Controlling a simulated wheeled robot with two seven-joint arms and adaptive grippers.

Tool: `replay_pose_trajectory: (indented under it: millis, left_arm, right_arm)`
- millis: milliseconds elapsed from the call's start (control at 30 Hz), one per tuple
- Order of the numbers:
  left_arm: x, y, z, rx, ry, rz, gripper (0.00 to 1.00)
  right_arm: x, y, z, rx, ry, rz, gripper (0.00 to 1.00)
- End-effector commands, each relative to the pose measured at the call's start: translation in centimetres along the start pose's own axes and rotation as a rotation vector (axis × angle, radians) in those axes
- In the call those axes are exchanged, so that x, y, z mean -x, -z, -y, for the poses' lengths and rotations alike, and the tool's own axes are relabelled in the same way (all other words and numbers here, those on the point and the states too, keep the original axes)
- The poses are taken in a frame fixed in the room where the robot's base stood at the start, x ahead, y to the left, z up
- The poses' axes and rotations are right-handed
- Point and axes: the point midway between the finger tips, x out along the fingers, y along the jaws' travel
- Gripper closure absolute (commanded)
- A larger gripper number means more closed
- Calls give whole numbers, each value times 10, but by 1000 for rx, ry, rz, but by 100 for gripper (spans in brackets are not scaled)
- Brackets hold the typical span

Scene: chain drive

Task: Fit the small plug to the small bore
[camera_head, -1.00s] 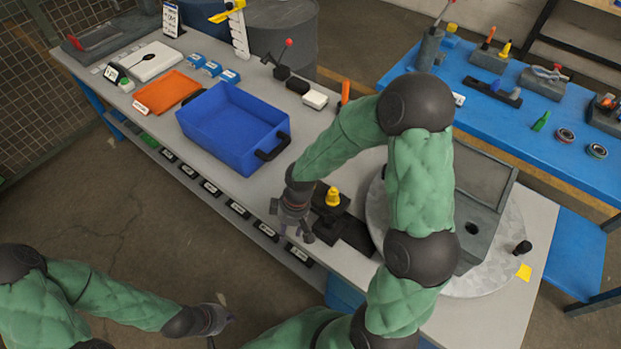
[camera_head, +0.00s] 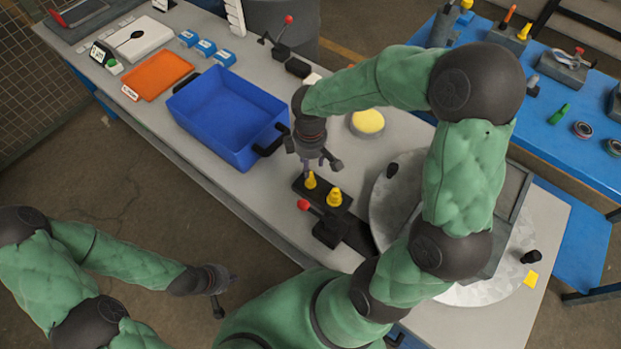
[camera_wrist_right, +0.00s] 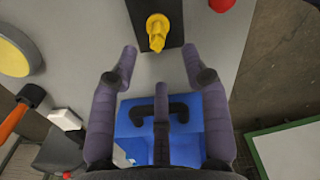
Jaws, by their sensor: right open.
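Two yellow plugs stand upright on a black stand: a smaller plug (camera_head: 310,181) and a wider plug (camera_head: 335,198). My right gripper (camera_head: 319,168) is open and empty, just behind the smaller plug on the bin side. In the right wrist view a yellow plug (camera_wrist_right: 157,30) shows beyond the gap between the spread fingers of my right gripper (camera_wrist_right: 166,65); I cannot tell which plug it is. My left gripper (camera_head: 222,295) hangs off the table.
A blue bin (camera_head: 215,142) is close left of my right gripper. A red-knobbed lever (camera_head: 303,205) stands in front of the plugs. A yellow round pad (camera_head: 367,122) lies behind them. An orange tray (camera_head: 158,73) lies farther left. Bare tabletop separates the bin and stand.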

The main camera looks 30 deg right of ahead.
Motion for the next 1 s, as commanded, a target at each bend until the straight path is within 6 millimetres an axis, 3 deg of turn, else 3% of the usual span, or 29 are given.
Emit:
replay_pose_trajectory:
  millis: [100,367,700,933,967,1000]
  left_arm:
    - [-5,0,2,0,0,0,100]
    - [-9,1,3,-1,0,-1,100]
    - [-25,1,9,-1,0,-1,100]
    - [-24,1,8,-1,0,-1,100]
    - [-24,1,8,-1,0,-1,100]
    - [-24,1,8,-1,0,-1,100]
  right_arm:
    - [-16,0,0,2,1,1,53]
    - [-28,0,0,0,1,-1,53]
    - [-72,0,-2,1,1,-1,53]
    - [-73,0,-2,0,0,-2,53]
    - [-72,0,-2,0,0,-2,56]
    - [-72,0,-2,0,0,-2,67]
